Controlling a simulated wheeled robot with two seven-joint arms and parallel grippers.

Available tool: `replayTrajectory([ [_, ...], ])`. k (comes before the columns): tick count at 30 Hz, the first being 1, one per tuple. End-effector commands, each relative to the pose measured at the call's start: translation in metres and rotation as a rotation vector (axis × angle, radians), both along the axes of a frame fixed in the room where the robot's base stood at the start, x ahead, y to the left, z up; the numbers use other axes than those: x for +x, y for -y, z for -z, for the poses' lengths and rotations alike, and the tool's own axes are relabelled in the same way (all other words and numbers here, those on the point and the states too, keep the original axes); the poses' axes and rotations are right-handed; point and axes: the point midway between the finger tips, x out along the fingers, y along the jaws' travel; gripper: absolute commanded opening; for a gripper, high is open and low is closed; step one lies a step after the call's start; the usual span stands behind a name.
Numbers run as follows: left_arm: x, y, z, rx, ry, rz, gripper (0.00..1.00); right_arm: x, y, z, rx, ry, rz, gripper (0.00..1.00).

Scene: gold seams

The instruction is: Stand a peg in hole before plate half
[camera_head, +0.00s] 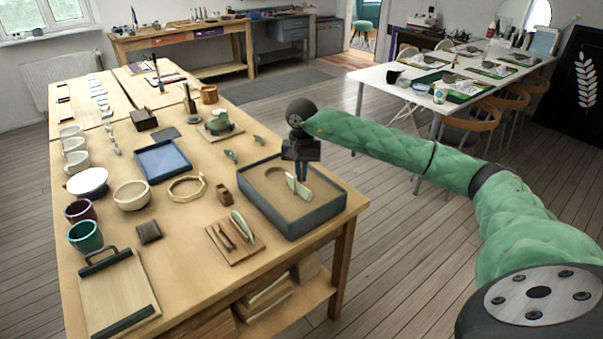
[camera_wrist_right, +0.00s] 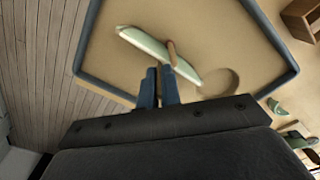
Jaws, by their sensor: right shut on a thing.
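A sand tray (camera_head: 335,200) with a dark grey rim stands at the table's right end. In it a pale green plate half (camera_head: 303,190) stands on edge in the sand; it also shows in the right wrist view (camera_wrist_right: 135,38). My right gripper (camera_head: 301,177) points down over the tray, close to the plate half. I cannot tell whether the peg touches the plate or sand. A round hollow (camera_wrist_right: 220,82) lies in the sand beside them.
A wooden board (camera_head: 232,245) with brown sticks and another green piece lies left of the tray. The table's right edge is close by.

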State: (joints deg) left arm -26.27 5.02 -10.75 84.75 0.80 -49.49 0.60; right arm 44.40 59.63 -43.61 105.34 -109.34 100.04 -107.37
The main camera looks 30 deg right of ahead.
Motion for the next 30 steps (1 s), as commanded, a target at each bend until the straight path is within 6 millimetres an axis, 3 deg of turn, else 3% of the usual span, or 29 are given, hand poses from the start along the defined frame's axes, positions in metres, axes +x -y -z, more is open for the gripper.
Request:
replayTrajectory([
  [24,0.0000,0.0000,0.0013,0.000,0.000,0.000,0.51,-0.0002,0.0000,0.0020,0.000,-0.001,0.000,0.00],
  [28,0.0000,0.0000,0.0013,0.000,0.000,0.000,0.51,-0.0002,-0.0001,0.0021,0.000,-0.001,0.000,0.27],
  [30,0.0000,0.0000,0.0013,0.000,0.000,0.000,0.51,-0.0002,-0.0001,0.0022,0.000,-0.001,0.000,0.31],
])
